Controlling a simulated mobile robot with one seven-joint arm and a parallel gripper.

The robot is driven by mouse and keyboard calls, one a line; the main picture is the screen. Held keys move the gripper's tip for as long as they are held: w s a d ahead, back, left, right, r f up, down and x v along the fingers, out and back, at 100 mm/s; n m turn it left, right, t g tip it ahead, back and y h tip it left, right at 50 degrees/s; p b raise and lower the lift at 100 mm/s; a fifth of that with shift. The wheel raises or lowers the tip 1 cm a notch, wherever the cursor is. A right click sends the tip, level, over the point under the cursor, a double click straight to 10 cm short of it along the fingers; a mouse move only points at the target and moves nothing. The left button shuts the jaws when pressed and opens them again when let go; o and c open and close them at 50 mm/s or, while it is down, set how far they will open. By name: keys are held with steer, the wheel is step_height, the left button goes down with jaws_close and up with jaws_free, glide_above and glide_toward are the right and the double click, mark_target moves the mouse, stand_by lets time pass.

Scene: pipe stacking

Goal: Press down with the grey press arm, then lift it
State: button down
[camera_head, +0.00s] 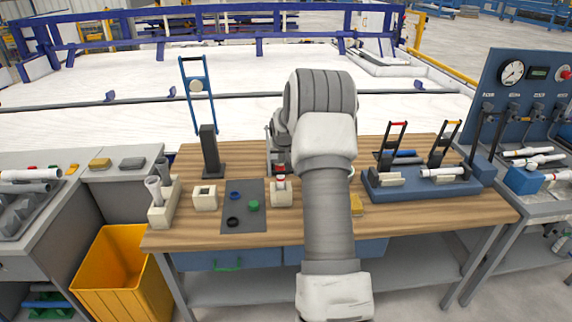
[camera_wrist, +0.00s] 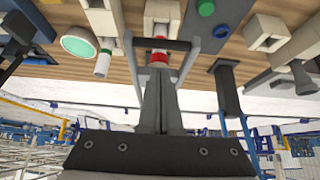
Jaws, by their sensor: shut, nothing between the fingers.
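The grey press arm (camera_wrist: 194,45) has two grey side bars joined by a dark crossbar (camera_wrist: 178,44) in the wrist view. In the head view, part of the grey press (camera_head: 271,152) shows left of my arm, and the rest is hidden behind it. A red and white piece (camera_wrist: 160,57) sits below the crossbar; it stands on a cream block (camera_head: 281,194) in the head view. My gripper (camera_wrist: 158,72) is shut and empty, its tips close to the crossbar between the side bars. I cannot tell whether they touch it. The head view hides my gripper.
A black post with a blue lever frame (camera_head: 196,92) stands at the left. A grey mat (camera_head: 243,218) with coloured rings lies in front. A blue clamp base (camera_head: 425,187) with two red and yellow handled levers stands at the right. An orange bin (camera_head: 112,262) stands by the wooden table.

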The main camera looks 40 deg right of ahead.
steer(key=b+v, duration=0.1)
steer(key=v, duration=0.9)
steer(key=shift+w+r+b, duration=0.2)
steer(key=shift+r+b, duration=0.1)
steer(key=shift+b, duration=0.05)
steer(key=shift+d, duration=0.15)
